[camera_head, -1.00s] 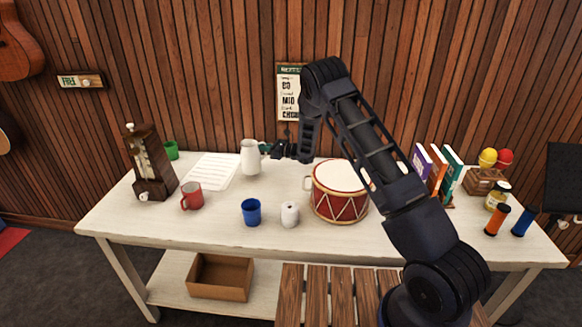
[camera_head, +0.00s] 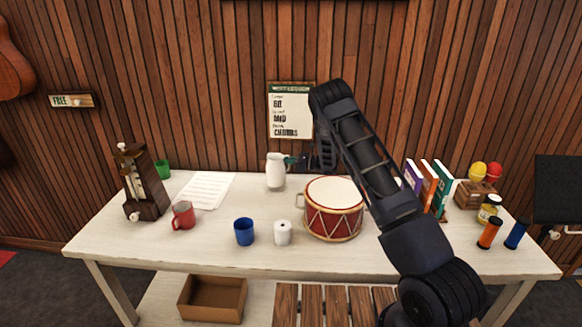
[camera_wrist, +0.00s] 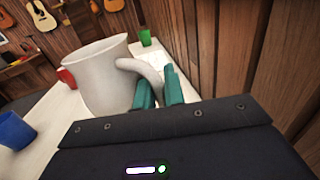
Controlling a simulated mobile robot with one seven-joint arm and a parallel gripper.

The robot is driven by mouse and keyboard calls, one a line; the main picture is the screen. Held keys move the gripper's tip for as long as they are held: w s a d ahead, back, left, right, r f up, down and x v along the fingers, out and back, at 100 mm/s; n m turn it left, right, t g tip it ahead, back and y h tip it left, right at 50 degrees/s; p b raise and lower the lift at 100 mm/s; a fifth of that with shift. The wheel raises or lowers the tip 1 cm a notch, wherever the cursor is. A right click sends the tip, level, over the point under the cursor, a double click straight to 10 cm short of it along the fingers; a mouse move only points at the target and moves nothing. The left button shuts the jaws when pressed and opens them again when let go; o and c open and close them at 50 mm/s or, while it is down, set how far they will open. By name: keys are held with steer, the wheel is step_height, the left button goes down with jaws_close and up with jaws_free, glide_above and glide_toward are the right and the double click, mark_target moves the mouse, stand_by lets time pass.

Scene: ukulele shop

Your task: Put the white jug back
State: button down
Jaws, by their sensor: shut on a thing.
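The white jug (camera_head: 275,171) is at the back of the table, behind the blue cup and left of the drum. It is upright, and I cannot tell whether its base touches the tabletop. My gripper (camera_head: 297,161) comes in from the right and is shut on the jug's handle. In the wrist view the jug (camera_wrist: 103,80) fills the left middle, with its handle between the teal fingers (camera_wrist: 158,88). The jug's far side is hidden.
A drum (camera_head: 333,208) stands close to the right. A blue cup (camera_head: 244,232), a white cylinder (camera_head: 282,233), a red mug (camera_head: 183,215), a green cup (camera_head: 162,169), a metronome (camera_head: 145,185) and paper sheets (camera_head: 207,190) share the white table (camera_head: 120,243). The wooden wall is close behind.

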steer(key=shift+w+d+f, duration=0.25)
steer(key=shift+d+f, duration=0.35)
steer(key=shift+f, duration=0.25)
steer(key=shift+w+d+f, duration=0.25)
steer(key=shift+d+f, duration=0.3)
steer(key=shift+f, duration=0.3)
steer(key=shift+f, duration=0.15)
steer(key=c, duration=1.5)
jaws_free()
